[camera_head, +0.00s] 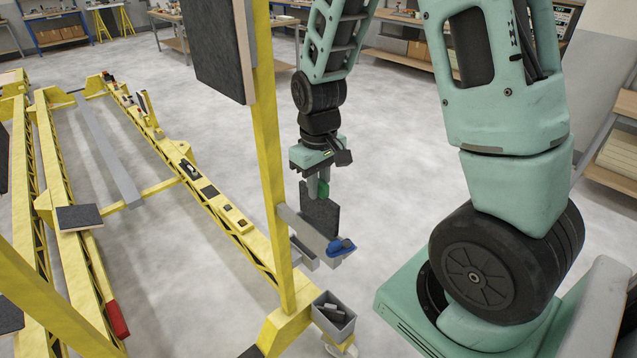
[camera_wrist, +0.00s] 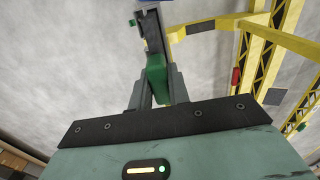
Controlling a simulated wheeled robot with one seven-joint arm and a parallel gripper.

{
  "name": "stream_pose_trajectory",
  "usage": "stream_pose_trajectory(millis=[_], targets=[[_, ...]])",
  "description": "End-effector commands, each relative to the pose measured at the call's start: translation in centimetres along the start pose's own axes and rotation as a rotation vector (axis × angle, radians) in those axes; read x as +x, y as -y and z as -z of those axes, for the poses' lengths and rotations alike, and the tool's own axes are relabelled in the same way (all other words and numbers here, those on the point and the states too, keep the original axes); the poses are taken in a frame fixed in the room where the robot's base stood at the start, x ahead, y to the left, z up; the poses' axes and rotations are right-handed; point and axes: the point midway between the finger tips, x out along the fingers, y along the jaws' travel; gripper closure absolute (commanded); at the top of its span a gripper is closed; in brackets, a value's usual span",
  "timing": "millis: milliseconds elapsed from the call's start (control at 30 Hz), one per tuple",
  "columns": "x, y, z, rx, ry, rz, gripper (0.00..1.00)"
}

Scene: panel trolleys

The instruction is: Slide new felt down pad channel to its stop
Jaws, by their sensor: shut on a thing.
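My gripper (camera_head: 318,190) hangs to the right of a yellow upright (camera_head: 275,180), pointing down. It is shut on a green grip piece (camera_head: 323,188), with the dark grey felt pad (camera_head: 320,215) hanging upright just below. In the wrist view, the green piece (camera_wrist: 156,80) sits between the fingers. The felt's lower edge is near or behind the bracket. I cannot tell whether it is inside the channel.
A grey bin (camera_head: 333,316) with dark pieces sits low on the upright's foot. A dark-faced panel (camera_head: 218,45) hangs high on the upright. Long yellow trolley frames (camera_head: 205,190) fill the left. Open floor (camera_head: 390,160) lies behind my arm; benches stand farther back.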

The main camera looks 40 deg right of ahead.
Motion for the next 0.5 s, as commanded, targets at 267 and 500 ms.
stream_pose_trajectory(millis=[267,500], targets=[[0.16,0.0,0.0,0.0,0.0,0.0,1.0],[0.75,0.0,-0.01,0.0,0.0,0.0,1.0]])
